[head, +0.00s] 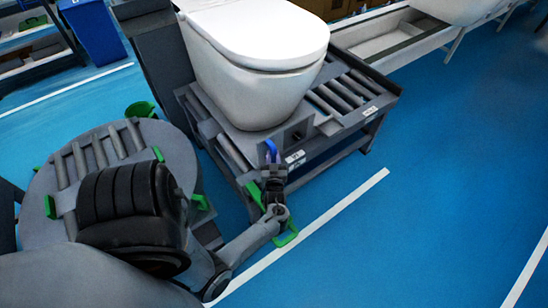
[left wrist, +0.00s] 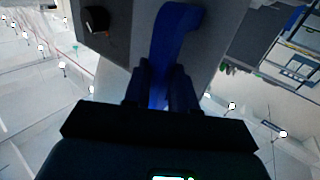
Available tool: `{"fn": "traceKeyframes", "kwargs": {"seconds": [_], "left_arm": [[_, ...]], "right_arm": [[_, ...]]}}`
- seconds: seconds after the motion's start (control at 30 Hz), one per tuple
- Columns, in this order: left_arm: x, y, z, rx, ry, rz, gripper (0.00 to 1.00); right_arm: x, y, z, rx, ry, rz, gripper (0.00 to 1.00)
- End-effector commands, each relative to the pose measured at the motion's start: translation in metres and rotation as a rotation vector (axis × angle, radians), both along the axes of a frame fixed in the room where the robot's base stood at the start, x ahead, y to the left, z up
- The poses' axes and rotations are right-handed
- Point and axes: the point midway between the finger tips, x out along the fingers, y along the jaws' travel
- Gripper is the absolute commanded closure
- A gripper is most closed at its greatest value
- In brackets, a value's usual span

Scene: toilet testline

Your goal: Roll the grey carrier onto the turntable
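The grey carrier (head: 240,141) lies on a roller table and bears a white toilet (head: 262,70). A blue handle (head: 271,149) is at its near side; it also shows in the left wrist view (left wrist: 172,40). My left gripper (head: 272,172) is at this handle. In the left wrist view its two dark fingers (left wrist: 163,88) stand close on both sides of the blue handle and look shut on it. The round grey turntable (head: 50,185), with rollers and green corner pieces on top, is left of the roller table. My arm hides part of it. My right gripper is not in view.
The roller table (head: 352,100) has bare rollers right of the toilet. The blue floor at right is clear. Another line (head: 390,40) runs at the back right.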

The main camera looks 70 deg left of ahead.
Motion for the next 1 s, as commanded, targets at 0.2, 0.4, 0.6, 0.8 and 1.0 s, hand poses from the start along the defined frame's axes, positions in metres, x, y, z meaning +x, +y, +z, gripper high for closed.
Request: {"fn": "traceKeyframes", "kwargs": {"seconds": [0.2, 0.4, 0.6, 0.8, 1.0], "left_arm": [[-0.004, 0.001, -0.003, -0.002, 0.008, 0.006, 0.54], [-0.002, 0.001, 0.000, 0.002, 0.004, 0.004, 0.54], [-0.001, 0.000, 0.001, 0.003, 0.002, 0.002, 0.54], [0.001, 0.000, 0.010, 0.002, 0.001, 0.000, 0.54], [0.005, -0.002, 0.029, 0.002, 0.002, -0.005, 0.54]], "right_arm": [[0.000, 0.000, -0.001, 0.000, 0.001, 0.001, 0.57], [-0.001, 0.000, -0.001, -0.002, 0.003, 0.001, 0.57], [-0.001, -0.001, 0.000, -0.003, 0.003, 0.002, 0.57], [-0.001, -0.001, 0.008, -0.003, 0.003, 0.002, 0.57], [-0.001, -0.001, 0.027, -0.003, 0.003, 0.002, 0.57]]}}
